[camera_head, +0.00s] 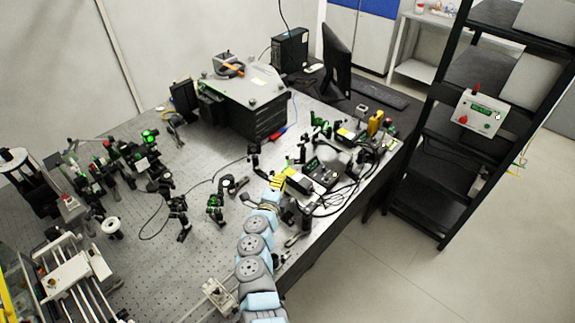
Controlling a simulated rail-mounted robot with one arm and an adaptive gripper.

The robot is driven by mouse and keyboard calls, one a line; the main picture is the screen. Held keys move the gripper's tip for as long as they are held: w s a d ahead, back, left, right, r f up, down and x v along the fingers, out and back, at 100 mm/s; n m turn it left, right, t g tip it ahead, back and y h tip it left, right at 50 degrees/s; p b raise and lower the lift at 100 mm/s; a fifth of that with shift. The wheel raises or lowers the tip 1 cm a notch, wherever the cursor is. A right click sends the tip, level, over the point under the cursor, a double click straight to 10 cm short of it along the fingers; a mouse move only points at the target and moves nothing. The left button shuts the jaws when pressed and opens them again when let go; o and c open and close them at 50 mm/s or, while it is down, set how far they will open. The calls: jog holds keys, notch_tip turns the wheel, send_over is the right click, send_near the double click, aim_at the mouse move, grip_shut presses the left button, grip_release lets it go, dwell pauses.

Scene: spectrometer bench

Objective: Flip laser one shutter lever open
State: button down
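My blue and grey arm reaches up from the bottom centre over the optical table's front edge. Its far end is beside a yellow part (279,182) and a black box-shaped device (318,174). My gripper is too small and too mixed with the dark parts there to make out its fingers. I cannot tell which device is laser one, and no shutter lever can be made out at this size. Dark optics with green glints (103,165) stand at the left of the table. More small devices, some yellow (375,122), stand at the right.
The perforated optical table (150,225) has bare areas at its middle left. A black cable loops there. A large black box with a grey lid (243,88) stands at the back. A monitor (336,60) and a black rack (430,165) with a control box (479,112) are right.

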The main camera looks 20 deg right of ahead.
aim_at(288, 171)
jog(key=b+x, duration=0.2)
jog(key=x, duration=0.2)
jog(key=shift+w+f, duration=0.1)
jog(key=shift+w, duration=0.1)
jog(key=shift+w+d+f+b, duration=0.15)
jog(key=shift+w+d+b, duration=0.2)
jog(key=shift+w+b, duration=0.1)
jog(key=shift+w+d+b, duration=0.3)
jog(key=shift+w+d, duration=0.05)
jog(key=shift+w, duration=0.1)
jog(key=shift+w+d+f+b, duration=0.1)
jog(key=shift+w+d+b, duration=0.1)
jog(key=shift+b, duration=0.1)
jog(key=shift+w+d+b, duration=0.4)
jog(key=shift+w+b, duration=0.1)
jog(key=shift+b, duration=0.1)
jog(key=shift+d, duration=0.1)
